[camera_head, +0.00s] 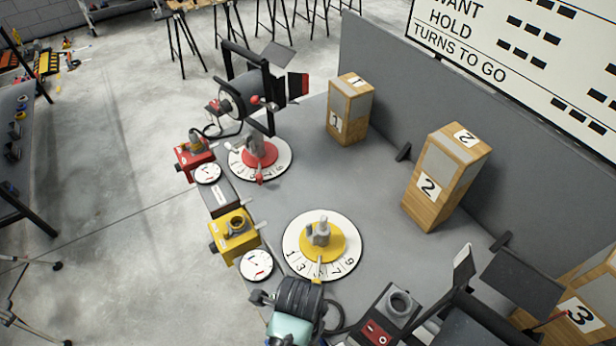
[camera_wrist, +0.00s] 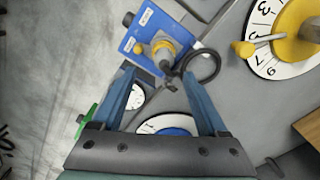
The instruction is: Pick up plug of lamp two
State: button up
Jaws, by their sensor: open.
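In the wrist view, a plug with a yellow body and grey parts (camera_wrist: 162,46) sits at a blue box (camera_wrist: 137,38) with white labels. The plug's lamp number is not readable. A black cable loop (camera_wrist: 207,66) lies to its right. My gripper (camera_wrist: 158,74) is open, with one blue finger on each side of the view and the plug just beyond the fingertips, between them. Nothing is held. In the head view, my arm's dark wrist covers the bottom middle and the plug cannot be made out. A yellow dial (camera_head: 338,260) shows there, and also in the wrist view (camera_wrist: 266,62).
A yellow box (camera_head: 228,238) and a red box (camera_head: 188,158) line the table's left edge. A lamp (camera_head: 240,97) stands by the red dial (camera_head: 282,148). Wooden blocks one (camera_head: 345,115) and two (camera_head: 447,180) stand along the grey wall. A blue dial (camera_wrist: 172,129) lies below the fingers.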

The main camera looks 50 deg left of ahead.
jog(key=shift+w+f+p, duration=0.2)
jog(key=shift+f+p, duration=0.1)
jog(key=shift+f, duration=1.85)
jog(key=shift+w+f+p, duration=0.2)
jog(key=shift+f+p, duration=0.05)
jog(key=shift+f, duration=1.9)
grip_shut()
